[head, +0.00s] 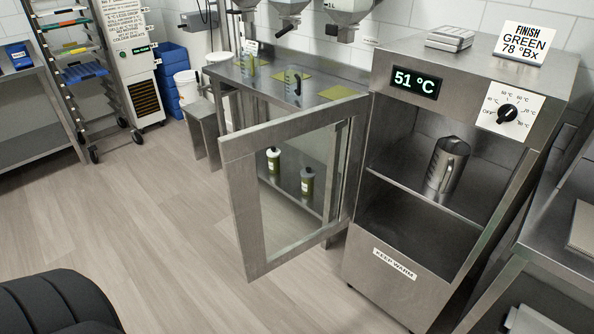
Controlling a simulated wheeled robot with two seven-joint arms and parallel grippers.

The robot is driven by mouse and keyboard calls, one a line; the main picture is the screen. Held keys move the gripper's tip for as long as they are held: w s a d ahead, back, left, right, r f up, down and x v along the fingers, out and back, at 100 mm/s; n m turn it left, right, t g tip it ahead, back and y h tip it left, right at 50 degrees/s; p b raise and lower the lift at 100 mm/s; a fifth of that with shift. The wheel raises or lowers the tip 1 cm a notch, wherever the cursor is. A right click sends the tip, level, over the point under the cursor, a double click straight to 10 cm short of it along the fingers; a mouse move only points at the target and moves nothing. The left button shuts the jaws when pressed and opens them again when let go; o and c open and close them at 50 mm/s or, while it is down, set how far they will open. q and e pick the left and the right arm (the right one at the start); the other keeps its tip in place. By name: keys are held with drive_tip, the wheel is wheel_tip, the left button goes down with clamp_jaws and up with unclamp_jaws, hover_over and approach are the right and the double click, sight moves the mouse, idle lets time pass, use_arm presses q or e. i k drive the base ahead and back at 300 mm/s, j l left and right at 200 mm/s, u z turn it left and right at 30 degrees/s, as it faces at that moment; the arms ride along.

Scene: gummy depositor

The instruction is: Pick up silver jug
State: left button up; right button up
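The silver jug (446,168) stands upright on the upper shelf of the metal warming cabinet (388,133). The glass-paned cabinet door (262,269) is swung wide open to the left. Neither of my grippers can be seen in the head view. A dark rounded part, which looks like mine, shows at the lower left corner.
The cabinet display reads 51 °C, beside a black dial (508,113). A steel table (262,88) with a small pitcher (293,82) stands behind the door. Another counter (556,215) is close on the right. The wooden floor (130,220) at left is clear.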

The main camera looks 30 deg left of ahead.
sight(450, 155)
drive_tip(key=j+z, duration=0.2)
drive_tip(key=j, duration=0.45)
drive_tip(key=j+z, duration=0.2)
drive_tip(key=j, duration=0.45)
drive_tip(key=j+z, duration=0.2)
drive_tip(key=j, duration=0.45)
drive_tip(key=k+j+z, duration=0.2)
drive_tip(key=j, duration=0.45)
drive_tip(key=i+j+z, duration=0.15)
drive_tip(key=j, duration=0.15)
drive_tip(key=i+j+z, duration=0.1)
drive_tip(key=j, duration=0.25)
drive_tip(key=i+j+z, duration=0.15)
drive_tip(key=j, duration=0.2)
drive_tip(key=i+j+z, duration=0.15)
drive_tip(key=j, duration=0.2)
drive_tip(key=i+j+z, duration=0.15)
drive_tip(key=i+j, duration=0.15)
drive_tip(key=j, duration=0.15)
